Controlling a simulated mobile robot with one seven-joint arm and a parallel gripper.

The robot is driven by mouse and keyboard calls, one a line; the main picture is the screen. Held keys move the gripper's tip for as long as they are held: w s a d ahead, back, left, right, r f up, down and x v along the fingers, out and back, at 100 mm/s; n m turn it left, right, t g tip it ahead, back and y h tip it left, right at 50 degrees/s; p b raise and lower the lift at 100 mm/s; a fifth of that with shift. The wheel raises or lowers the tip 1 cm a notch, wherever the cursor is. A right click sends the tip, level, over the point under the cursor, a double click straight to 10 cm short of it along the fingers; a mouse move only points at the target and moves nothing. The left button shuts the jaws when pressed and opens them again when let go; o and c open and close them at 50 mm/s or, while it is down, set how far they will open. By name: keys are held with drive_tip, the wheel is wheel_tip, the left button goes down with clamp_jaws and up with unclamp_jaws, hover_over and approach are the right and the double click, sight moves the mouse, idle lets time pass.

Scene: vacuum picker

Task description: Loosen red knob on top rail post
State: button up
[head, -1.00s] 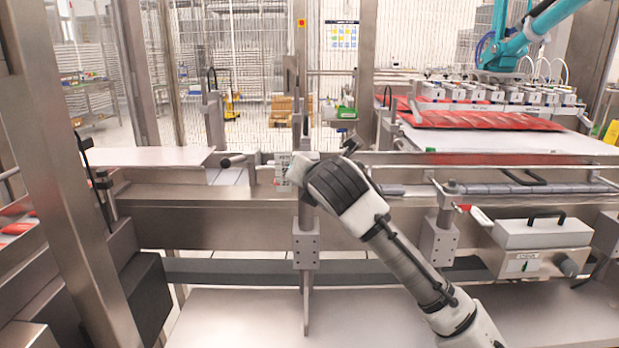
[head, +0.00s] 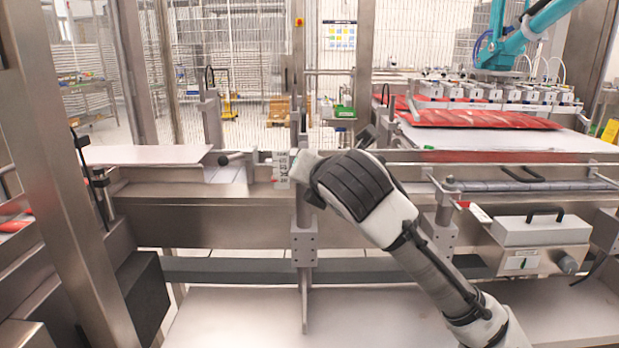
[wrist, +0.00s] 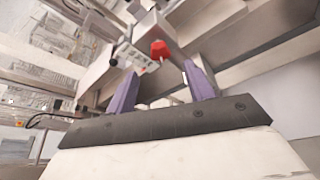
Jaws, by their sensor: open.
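The red knob (wrist: 160,48) shows in the wrist view, on a grey metal block just beyond the fingertips. My gripper (wrist: 160,70) is open, with its two purple fingers apart and nothing between them. The knob appears in line with the gap, a little ahead of the tips, and no contact shows. In the head view my wrist is in front of the upright post (head: 304,215) at the rail. My fingers and the knob cannot be made out there, behind my own arm.
A white scale plate (wrist: 128,55) sits beside the knob. A horizontal rod with a black end (head: 232,159) lies left of the post. To the right are another post (head: 443,205) and a grey box with a handle (head: 543,230). Red packs (head: 480,118) lie behind.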

drive_tip(key=v, duration=0.6)
drive_tip(key=shift+s, duration=0.15)
drive_tip(key=shift+r, duration=0.1)
